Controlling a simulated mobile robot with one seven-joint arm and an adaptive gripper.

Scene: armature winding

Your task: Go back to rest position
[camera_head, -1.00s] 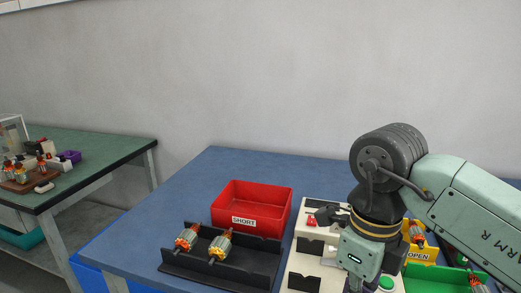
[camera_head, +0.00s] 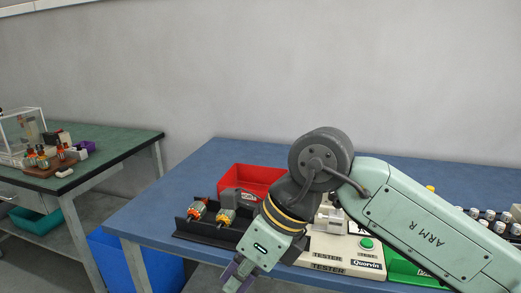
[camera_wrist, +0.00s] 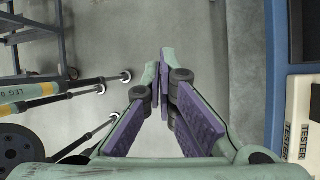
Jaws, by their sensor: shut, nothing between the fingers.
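My gripper (camera_wrist: 163,92) is shut and empty in the wrist view, its purple-padded fingers meeting over bare grey floor. In the head view my gripper (camera_head: 236,276) hangs at the bottom, in front of the blue table (camera_head: 150,215) and below its near edge. My arm reaches in from the right and hides part of the table. No held object shows in either view.
On the table stand a black holder (camera_head: 195,233) with two armatures, a red bin (camera_head: 240,178), a tester (camera_head: 325,262) and a green tray (camera_head: 405,270), partly hidden. A green bench (camera_head: 110,150) stands left. The floor (camera_wrist: 190,30) below my gripper is clear.

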